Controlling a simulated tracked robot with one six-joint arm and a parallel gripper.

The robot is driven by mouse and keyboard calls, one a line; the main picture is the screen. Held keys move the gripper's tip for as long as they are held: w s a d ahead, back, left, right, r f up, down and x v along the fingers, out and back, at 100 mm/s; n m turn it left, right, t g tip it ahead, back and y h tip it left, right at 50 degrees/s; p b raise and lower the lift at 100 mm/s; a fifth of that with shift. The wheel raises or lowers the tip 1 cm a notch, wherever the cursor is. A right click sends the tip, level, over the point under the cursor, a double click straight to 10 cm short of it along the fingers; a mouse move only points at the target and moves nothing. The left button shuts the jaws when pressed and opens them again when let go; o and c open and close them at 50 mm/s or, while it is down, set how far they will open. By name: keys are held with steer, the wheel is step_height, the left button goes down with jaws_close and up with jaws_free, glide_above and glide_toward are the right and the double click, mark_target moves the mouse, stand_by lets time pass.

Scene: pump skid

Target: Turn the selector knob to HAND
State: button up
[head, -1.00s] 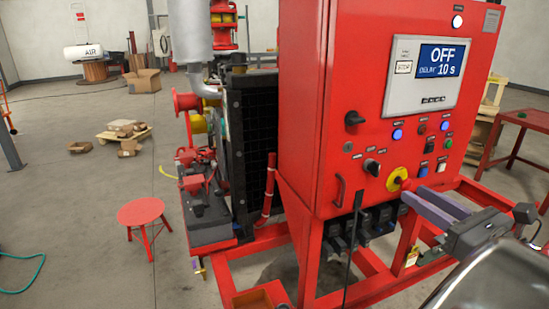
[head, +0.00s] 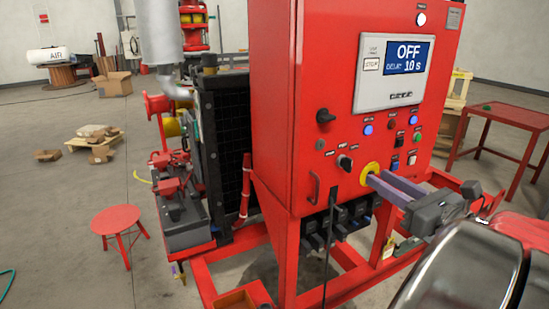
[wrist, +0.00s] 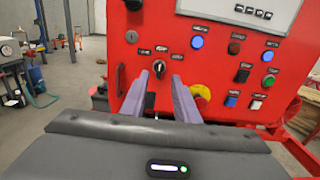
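The selector knob (head: 344,162) is a small black knob low on the front of the red control cabinet (head: 275,110), left of a yellow-ringed button (head: 370,168). In the head view the fingers overlap the yellow-ringed button, right of and below the knob. The wrist view shows the fingertips (wrist: 168,72) pointing at the panel.
The cabinet display (head: 408,56) reads OFF, delay 10 s. A black rotary handle (head: 325,116), a key lock (head: 320,144) and several lit buttons surround the knob. A red pull handle (head: 313,187) sticks out lower left. A red stool (head: 118,220) stands left.

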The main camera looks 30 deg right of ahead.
mark_target(352, 162)
steer(key=shift+w+a, duration=0.15)
steer(key=shift+w, duration=4.8)
steer(key=shift+c, duration=0.7)
jaws_close()
